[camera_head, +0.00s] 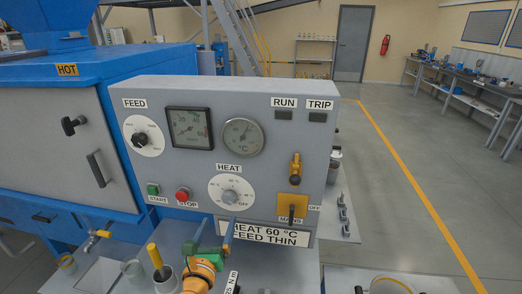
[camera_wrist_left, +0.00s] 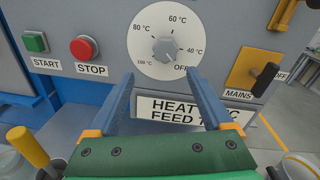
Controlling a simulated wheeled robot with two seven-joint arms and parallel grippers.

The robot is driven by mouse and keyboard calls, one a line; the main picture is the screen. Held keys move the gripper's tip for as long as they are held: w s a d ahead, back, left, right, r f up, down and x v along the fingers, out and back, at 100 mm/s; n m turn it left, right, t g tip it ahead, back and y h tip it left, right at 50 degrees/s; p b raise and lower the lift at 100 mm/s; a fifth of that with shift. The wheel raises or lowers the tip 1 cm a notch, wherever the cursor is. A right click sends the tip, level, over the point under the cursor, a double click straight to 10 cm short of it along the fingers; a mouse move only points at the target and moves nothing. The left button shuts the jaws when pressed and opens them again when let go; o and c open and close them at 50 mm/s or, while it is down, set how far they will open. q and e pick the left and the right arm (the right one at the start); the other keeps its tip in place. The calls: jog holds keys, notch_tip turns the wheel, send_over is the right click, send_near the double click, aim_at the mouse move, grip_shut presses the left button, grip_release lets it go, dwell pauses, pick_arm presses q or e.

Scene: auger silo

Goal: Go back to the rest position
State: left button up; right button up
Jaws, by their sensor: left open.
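My left gripper (camera_head: 212,232) is in front of the lower part of the grey control panel (camera_head: 255,130). It is open and empty. In the left wrist view its two blue fingers (camera_wrist_left: 160,82) stand apart, with the lower part of the HEAT dial and the placard between and behind them. The HEAT knob (camera_head: 231,196) is just above the fingertips; it also shows in the left wrist view (camera_wrist_left: 165,48), and nothing grips it. I cannot tell its exact setting. My right gripper is in neither view.
The panel carries a FEED knob (camera_head: 141,138), START (camera_head: 153,189) and STOP (camera_head: 183,194) buttons and a yellow MAINS switch (camera_head: 292,207). The placard (camera_head: 266,233) reads HEAT 60 °C. A yellow-handled tool (camera_head: 156,257) stands at lower left. Open floor (camera_head: 400,190) lies right.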

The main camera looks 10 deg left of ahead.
pick_arm(q)
jog(key=s+f+n+g, duration=0.5)
jog(key=s+n, duration=0.5)
jog(key=s+d+f+n+g, duration=0.1)
jog(key=s+f+n+g, duration=0.35)
jog(key=s+n, duration=0.55)
jog(key=s+f+n+g, duration=0.5)
jog(key=s+n, duration=0.4)
jog(key=n, duration=0.2)
notch_tip(320, 180, down, 19)
jog(key=s+b, duration=0.2)
jog(key=b, duration=0.1)
jog(key=s+a+f+g+b, duration=0.2)
jog(key=s+f, duration=1)
jog(key=shift+s+f+b, duration=0.2)
jog(key=shift+f+b, duration=0.1)
jog(key=shift+b, duration=0.1)
